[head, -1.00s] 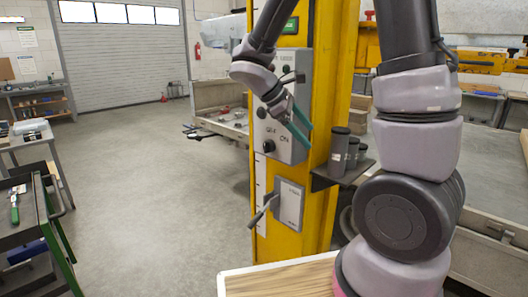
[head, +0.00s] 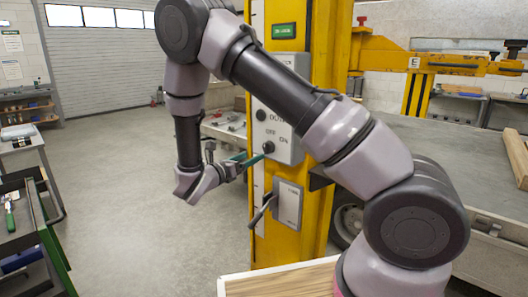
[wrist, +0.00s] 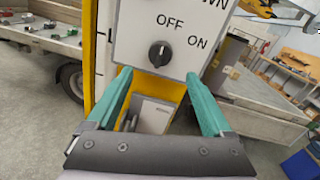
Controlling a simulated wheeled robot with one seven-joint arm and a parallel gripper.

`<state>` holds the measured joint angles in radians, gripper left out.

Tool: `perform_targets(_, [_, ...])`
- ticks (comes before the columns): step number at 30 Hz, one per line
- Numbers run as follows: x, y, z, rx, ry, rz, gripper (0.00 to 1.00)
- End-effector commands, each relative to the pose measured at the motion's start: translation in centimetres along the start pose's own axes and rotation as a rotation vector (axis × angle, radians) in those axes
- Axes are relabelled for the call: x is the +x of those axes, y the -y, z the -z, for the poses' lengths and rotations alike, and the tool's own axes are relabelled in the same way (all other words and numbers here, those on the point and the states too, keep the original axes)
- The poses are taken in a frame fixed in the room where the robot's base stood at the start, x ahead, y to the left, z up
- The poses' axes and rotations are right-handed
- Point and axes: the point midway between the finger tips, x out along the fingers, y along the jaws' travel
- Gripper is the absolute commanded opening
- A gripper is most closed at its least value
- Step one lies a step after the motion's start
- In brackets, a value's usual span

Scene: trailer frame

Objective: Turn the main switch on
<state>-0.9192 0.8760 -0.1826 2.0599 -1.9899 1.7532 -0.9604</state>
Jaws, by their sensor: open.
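The main switch is a black rotary knob (wrist: 160,54) on a grey control panel (wrist: 130,35), with OFF printed above it and ON to its upper right. Its pointer looks turned toward OFF. In the head view the knob (head: 268,147) shows on the panel (head: 290,150), fixed to a yellow post. My gripper (wrist: 158,75) is open, with its teal fingers spread to either side below the knob and nothing between them. In the head view my gripper (head: 252,160) is at the panel's left, close to the knob; I cannot tell if it touches.
A lever box (head: 289,205) with a handle sticking out to the left sits below the panel. A wooden-topped table (head: 280,280) is in front. A trailer bed (head: 450,145) lies to the right. The floor at left is open.

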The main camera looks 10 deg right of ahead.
Motion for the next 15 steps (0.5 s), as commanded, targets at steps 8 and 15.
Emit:
perform_targets(8, [5.5, 0.1, 0.0, 0.002, -0.003, 0.005, 0.85])
perform_targets(15, [8.0, 0.1, 0.0, 0.002, -0.002, 0.003, 0.85])
